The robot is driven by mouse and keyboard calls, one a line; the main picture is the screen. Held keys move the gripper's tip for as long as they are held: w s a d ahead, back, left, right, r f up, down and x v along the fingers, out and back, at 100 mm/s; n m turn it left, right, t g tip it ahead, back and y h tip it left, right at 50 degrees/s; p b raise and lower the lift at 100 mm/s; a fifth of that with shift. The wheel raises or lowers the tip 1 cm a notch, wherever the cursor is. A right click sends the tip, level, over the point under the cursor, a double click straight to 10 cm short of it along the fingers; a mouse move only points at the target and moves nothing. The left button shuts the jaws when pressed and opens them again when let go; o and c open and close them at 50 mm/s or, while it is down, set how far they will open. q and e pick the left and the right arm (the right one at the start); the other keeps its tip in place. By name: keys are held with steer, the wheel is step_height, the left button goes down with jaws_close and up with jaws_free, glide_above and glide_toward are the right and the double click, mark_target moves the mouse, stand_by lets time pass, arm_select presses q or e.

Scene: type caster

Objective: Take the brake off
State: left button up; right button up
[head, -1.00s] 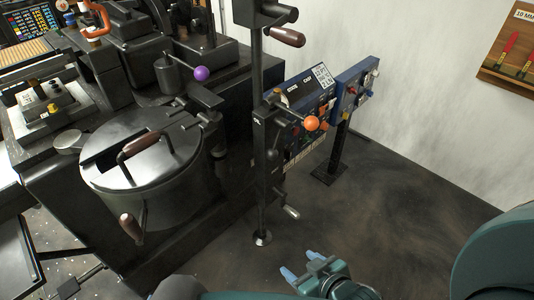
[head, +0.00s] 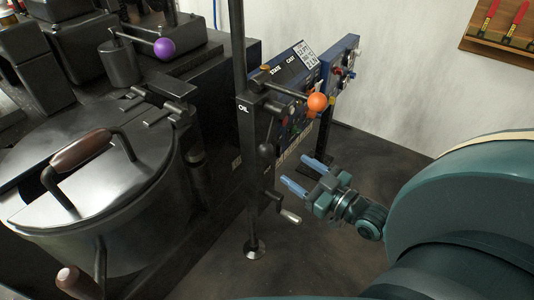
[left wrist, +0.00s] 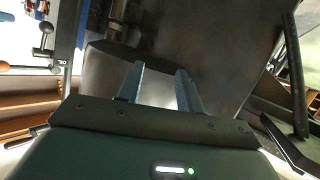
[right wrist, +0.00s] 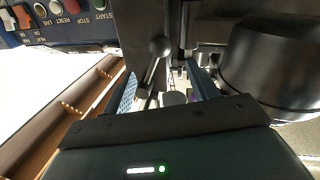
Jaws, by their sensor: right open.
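None of the levers I see is labelled as the brake, so I cannot tell which it is. A lever with an orange ball (head: 317,102) sticks out from the dark post. Below it, a lever with a black ball (head: 265,150) hangs along the post; a black-ball lever (right wrist: 158,48) shows ahead of the fingers in the right wrist view. My right gripper (head: 304,174) is open and empty, right of the post and apart from these levers. My left gripper (left wrist: 158,80) is open and empty in its wrist view and out of the head view.
A round lidded pot (head: 120,170) with brown handles stands at left. A purple-ball lever (head: 164,48) is on the machine behind. A crank handle (head: 290,216) juts from the lower post. Blue control panels (head: 338,75) stand behind my right gripper. Floor right of the post is open.

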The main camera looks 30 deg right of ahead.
mark_target(270, 153)
steer(key=b+x, duration=0.1)
steer(key=x, duration=0.8)
steer(key=shift+w+a, duration=0.15)
steer(key=shift+w, duration=0.3)
arm_select(q)
steer(key=shift+s+a+r, duration=0.15)
steer(key=shift+s+a, duration=0.05)
steer(key=shift+a, duration=0.05)
arm_select(e)
steer(key=shift+w, duration=0.1)
steer(key=shift+c, duration=0.3)
steer(key=c, duration=0.6)
jaws_close()
steer(key=shift+f, duration=0.1)
